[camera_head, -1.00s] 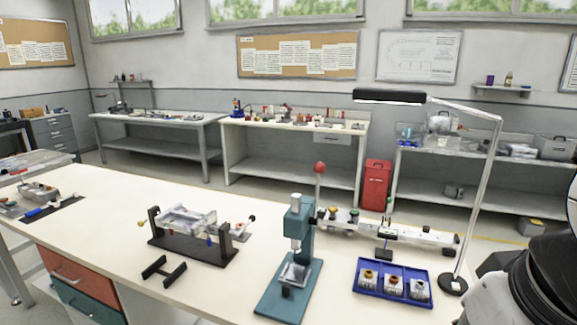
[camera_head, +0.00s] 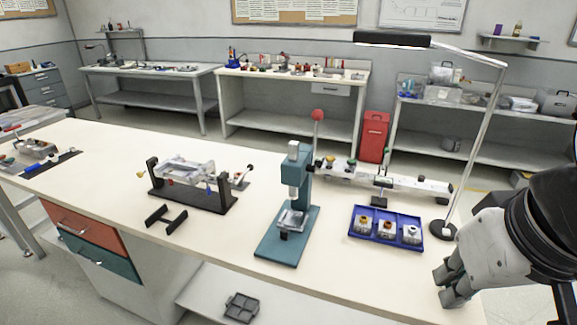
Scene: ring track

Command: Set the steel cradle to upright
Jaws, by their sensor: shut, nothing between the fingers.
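The steel cradle (camera_head: 186,171) is a pale metal frame hung between two dark posts on a black base (camera_head: 205,201), left of centre on the bench. It looks roughly level, but its exact tilt is too small to tell. A yellowish knob (camera_head: 141,174) is at its left end and a dark-tipped lever (camera_head: 246,172) at its right.
A teal press (camera_head: 292,215) with a red-knobbed lever stands between the cradle and my gripper. A blue tray (camera_head: 363,238) of small parts and a lamp (camera_head: 445,228) stand to the right. A black H-shaped stand (camera_head: 167,217) lies before the cradle.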

